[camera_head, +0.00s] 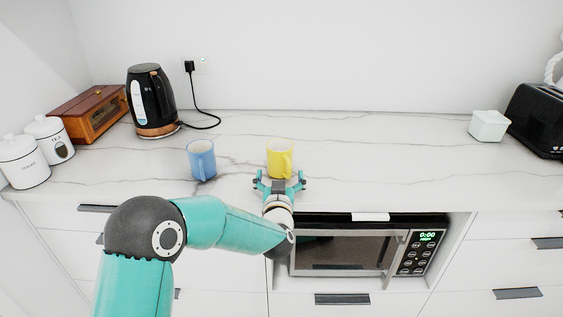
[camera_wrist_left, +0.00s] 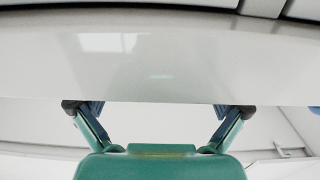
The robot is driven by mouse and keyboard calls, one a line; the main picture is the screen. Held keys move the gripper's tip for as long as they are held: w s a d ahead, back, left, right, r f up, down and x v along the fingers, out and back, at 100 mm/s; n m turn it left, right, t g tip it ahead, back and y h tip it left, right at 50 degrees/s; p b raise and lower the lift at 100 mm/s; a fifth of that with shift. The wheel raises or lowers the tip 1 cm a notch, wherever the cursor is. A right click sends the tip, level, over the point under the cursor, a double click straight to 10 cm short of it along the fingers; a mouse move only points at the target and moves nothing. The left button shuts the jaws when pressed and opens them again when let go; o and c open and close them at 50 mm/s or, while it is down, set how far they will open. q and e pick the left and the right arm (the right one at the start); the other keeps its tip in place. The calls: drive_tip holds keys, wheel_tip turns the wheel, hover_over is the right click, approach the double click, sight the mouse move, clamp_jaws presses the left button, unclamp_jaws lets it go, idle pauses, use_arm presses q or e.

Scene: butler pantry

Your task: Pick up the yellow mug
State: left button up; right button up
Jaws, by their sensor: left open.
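The yellow mug (camera_head: 280,157) stands upright on the white marbled counter, with its handle on the front side, a little to the right. My left gripper (camera_head: 280,178) is open at the counter's front edge, just in front of the mug. Its two fingers are spread to either side of the mug's front, with nothing between them that I can make out. In the left wrist view, the open fingers (camera_wrist_left: 162,109) show against a pale surface; the mug is not clearly visible there. My right gripper is not in view.
A blue mug (camera_head: 202,160) stands left of the yellow one. A black kettle (camera_head: 152,100), wooden bread box (camera_head: 90,113) and white canisters (camera_head: 50,139) are further left. A white container (camera_head: 488,126) and black toaster (camera_head: 537,120) are right. A microwave (camera_head: 345,252) sits below; counter right of the mug is clear.

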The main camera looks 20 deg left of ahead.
sight(279, 167)
use_arm(q)
drive_tip(key=shift+p+x, duration=0.5)
drive_tip(key=shift+x, duration=1.8)
drive_tip(key=shift+a, duration=0.1)
drive_tip(key=c, duration=1.5)
